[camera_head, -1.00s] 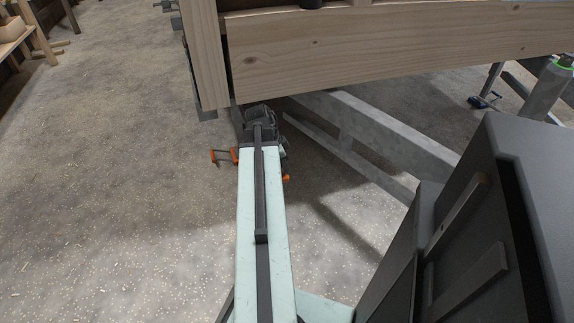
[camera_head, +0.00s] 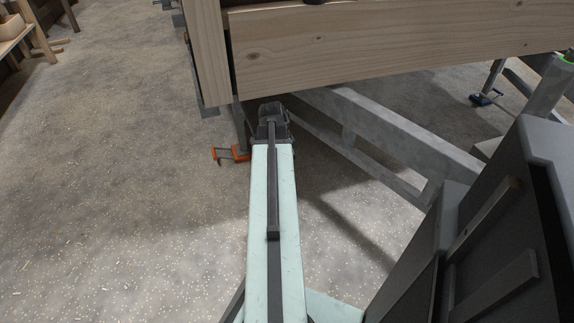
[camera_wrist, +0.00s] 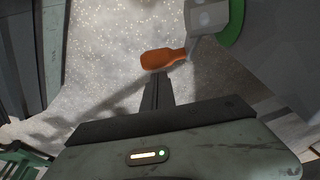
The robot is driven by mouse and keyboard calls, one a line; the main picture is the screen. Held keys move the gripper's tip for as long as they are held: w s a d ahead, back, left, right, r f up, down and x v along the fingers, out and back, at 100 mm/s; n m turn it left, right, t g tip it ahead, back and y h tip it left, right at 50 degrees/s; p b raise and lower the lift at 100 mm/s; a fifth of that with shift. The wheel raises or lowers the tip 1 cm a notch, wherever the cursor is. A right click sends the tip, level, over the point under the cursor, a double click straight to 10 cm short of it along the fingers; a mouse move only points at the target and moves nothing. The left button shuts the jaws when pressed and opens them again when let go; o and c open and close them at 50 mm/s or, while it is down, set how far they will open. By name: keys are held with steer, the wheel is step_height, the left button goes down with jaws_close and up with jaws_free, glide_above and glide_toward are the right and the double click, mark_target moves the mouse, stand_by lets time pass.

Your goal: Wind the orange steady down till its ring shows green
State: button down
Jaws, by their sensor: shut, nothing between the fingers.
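In the wrist view my gripper (camera_wrist: 157,88) is shut and empty. Its dark fingers point at the orange crank handle (camera_wrist: 163,58), with the tips at or just short of it; I cannot tell whether they touch. The handle joins a grey crank piece (camera_wrist: 205,16) beside a green ring band (camera_wrist: 233,25) on a large grey body. The rest of the steady and my fingertips are hidden there behind my arm.
A wooden trailer frame (camera_head: 390,50) hangs over my arm's end. Grey steel chassis beams (camera_head: 385,125) run beneath it to the right. Open floor (camera_head: 110,180) lies to the left.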

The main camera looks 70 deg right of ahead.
steer(key=shift+w, duration=0.2)
steer(key=shift+r+p, duration=0.35)
step_height(320, 180, up, 12)
steer(key=s+p, duration=0.1)
steer(key=p, duration=1.1)
steer(key=shift+d+r, duration=0.2)
steer(key=shift+d, duration=0.15)
